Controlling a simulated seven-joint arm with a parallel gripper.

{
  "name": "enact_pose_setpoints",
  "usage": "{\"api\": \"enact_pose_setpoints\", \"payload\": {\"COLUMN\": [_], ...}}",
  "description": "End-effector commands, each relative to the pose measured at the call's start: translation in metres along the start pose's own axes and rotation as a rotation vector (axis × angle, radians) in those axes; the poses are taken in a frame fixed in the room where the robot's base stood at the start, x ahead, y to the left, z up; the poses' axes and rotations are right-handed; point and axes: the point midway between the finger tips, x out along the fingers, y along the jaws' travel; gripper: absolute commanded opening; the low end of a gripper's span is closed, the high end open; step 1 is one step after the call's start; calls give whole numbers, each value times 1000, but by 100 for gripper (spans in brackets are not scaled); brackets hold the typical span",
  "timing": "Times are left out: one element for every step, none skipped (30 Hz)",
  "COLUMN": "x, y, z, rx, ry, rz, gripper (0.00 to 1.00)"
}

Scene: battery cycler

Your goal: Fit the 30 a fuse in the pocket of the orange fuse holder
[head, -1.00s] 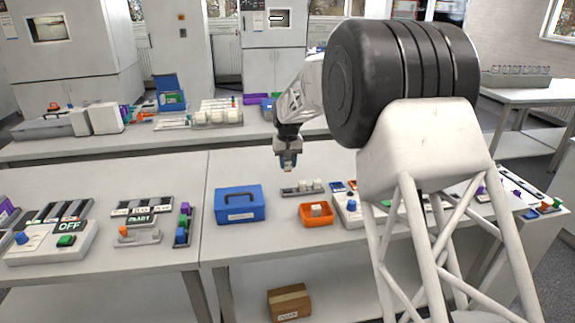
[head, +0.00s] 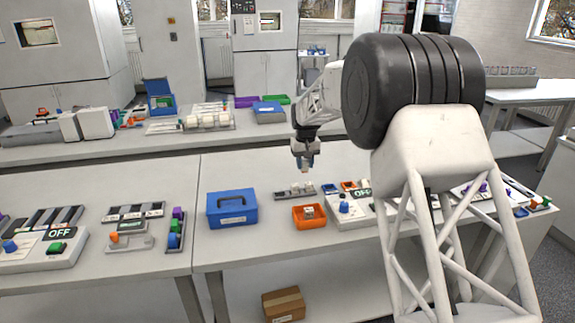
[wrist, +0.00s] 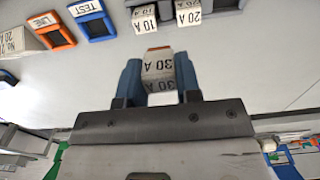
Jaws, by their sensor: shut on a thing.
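My gripper (wrist: 158,80) is shut on the 30 A fuse (wrist: 158,65), a white block marked "30 A", held between its two blue fingers. In the head view my gripper (head: 304,165) hangs above the bench, over the fuse rack's area; the fuse is too small to make out there. The orange fuse holder (wrist: 67,36) lies at the upper left of the wrist view, beside a plate reading "LINE", apart from the fuse. Its dark pocket looks empty. It also shows in the head view (head: 348,186), right of my gripper.
A blue holder marked "TEST" (wrist: 97,27) sits next to the orange one. The rack (head: 280,193) holds 10 A and 20 A fuses.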

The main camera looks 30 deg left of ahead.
Motion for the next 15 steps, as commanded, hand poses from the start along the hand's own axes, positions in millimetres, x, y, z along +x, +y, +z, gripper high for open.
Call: {"api": "enact_pose_setpoints", "payload": {"x": [2,2,3,4,6,8,9,10,11,11,12,13,13,14,15], "y": [20,30,44,55,65,78,89,98,110,120,128,138,145,151,158], "z": [-1,-1,-2,-2,-2,-2,-1,-1,0,0,1,1,2,2,3], "rx": [5,4,5,5,4,5,4,4,4,4,3,3,3,2,2], "ry": [0,0,1,1,0,0,-1,-1,0,0,0,0,0,0,0], "rz": [0,0,0,0,0,0,0,0,0,0,0,0,0,0,0], "gripper": [8,8,8,8,8,8,8,8,8,8,8,8,8,8,8]}}
